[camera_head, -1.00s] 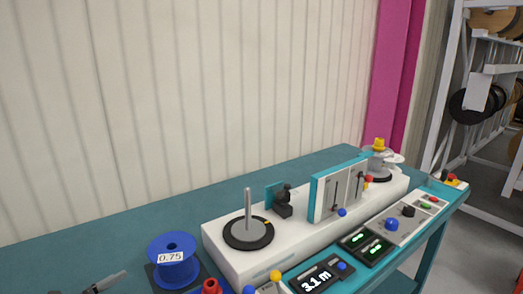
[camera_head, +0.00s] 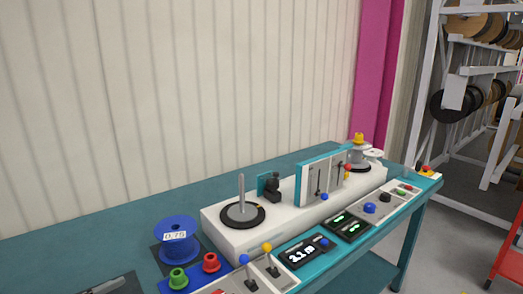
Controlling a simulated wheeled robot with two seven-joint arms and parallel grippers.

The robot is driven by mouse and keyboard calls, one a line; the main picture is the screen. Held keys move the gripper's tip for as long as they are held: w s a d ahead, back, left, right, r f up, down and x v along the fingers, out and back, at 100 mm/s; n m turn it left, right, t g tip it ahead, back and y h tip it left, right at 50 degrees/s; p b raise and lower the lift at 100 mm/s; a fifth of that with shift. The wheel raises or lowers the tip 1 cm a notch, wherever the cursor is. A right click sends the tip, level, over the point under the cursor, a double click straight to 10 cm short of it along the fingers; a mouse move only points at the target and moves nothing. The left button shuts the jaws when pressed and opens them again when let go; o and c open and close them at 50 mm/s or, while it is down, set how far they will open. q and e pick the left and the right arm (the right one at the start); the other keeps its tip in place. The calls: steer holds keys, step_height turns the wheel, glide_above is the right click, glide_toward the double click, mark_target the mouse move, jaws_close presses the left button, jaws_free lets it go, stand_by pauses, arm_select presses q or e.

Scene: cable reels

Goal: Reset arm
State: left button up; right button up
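Neither of my grippers can be made out in the head view. A dark shape with a thin light part (camera_head: 106,287) shows at the bottom left edge, cut off by the frame; I cannot tell what it is. A blue reel marked 0.75 (camera_head: 178,242) stands upright on a dark pad on the teal bench (camera_head: 75,255). A white winding machine (camera_head: 225,235) with a bare upright spindle (camera_head: 241,190) on a dark disc stands to its right. A teal-framed panel with levers (camera_head: 322,181) and a yellow-topped part (camera_head: 358,140) sit farther along it.
Red (camera_head: 211,264) and green (camera_head: 178,279) knobs and yellow- and blue-tipped levers line the front. A display reads about 2.1 m (camera_head: 303,254). A reel rack (camera_head: 462,95) stands at the right, a red object (camera_head: 510,250) at the right edge. Floor shows between.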

arm_select(q)
steer(key=s+d+r+m+g+p, duration=0.5)
steer(key=s+d+r+m+g, duration=0.35)
steer(key=s+d+m, duration=0.35)
steer(key=s+a+r+m+t+y+p, duration=0.1)
steer(key=s+r+m+y+p, duration=0.2)
steer(key=s+m+y, duration=0.5)
steer(key=m+p, duration=0.1)
steer(key=m, duration=0.3)
steer(key=shift+s+r+m, duration=0.15)
steer(key=shift+s+m, duration=0.15)
steer(key=shift+s, duration=0.1)
steer(key=shift+a+t, duration=0.1)
steer(key=shift+t, duration=0.15)
steer(key=shift+c, duration=0.3)
